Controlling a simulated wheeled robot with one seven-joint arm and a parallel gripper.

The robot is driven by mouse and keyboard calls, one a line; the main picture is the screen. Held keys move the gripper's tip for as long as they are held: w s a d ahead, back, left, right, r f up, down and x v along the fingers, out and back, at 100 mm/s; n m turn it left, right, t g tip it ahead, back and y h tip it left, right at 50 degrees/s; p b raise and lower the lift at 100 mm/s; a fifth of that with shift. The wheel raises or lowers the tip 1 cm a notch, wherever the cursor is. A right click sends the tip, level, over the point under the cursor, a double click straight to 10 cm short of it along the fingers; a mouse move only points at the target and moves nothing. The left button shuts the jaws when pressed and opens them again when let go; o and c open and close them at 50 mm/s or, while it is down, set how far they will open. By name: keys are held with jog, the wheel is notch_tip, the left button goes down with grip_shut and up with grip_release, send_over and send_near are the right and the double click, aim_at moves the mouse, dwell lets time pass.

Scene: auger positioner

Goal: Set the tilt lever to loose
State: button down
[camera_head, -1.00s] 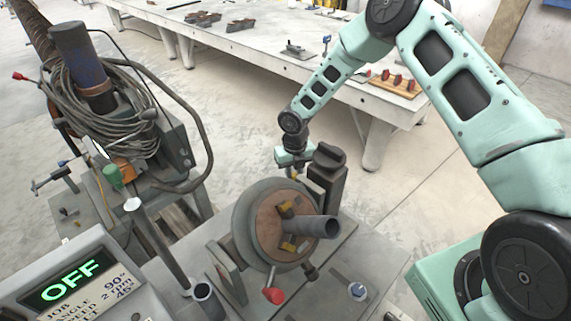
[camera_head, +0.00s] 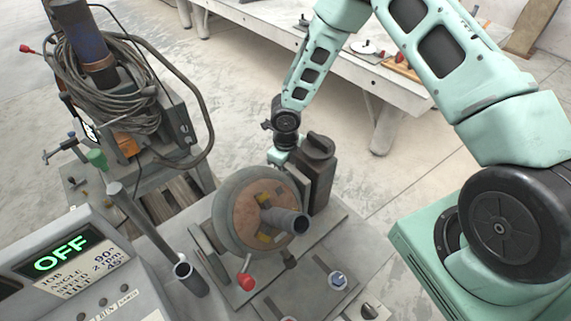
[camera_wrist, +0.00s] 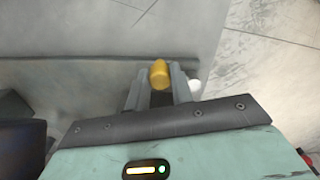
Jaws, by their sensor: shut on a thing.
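The positioner's round faceplate (camera_head: 247,218), with a short pipe (camera_head: 287,220) held in yellow-tipped jaws, faces toward me in the head view. My gripper (camera_wrist: 158,92) is shut on a yellow knob (camera_wrist: 159,72), seen in the wrist view between its fingertips. I take this knob to be the handle of the tilt lever; the rest of the lever is hidden. In the head view my gripper (camera_head: 277,158) is down behind the faceplate, beside the dark upright block, and its fingertips are hidden. A red-knobbed lever (camera_head: 245,281) sticks out below the faceplate, apart from my gripper.
A dark block (camera_head: 318,165) stands close right of my gripper. A control box (camera_head: 75,265) reading OFF is front left. A welding machine with coiled cable (camera_head: 115,100) stands at left. A long workbench (camera_head: 270,28) is behind, with open floor before it.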

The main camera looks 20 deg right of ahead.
dwell(0.5)
jog(key=c, duration=1.2)
grip_release()
notch_tip(320, 180, up, 17)
jog(key=b, duration=0.1)
jog(key=shift+r, duration=0.2)
jog(key=shift+r, duration=0.1)
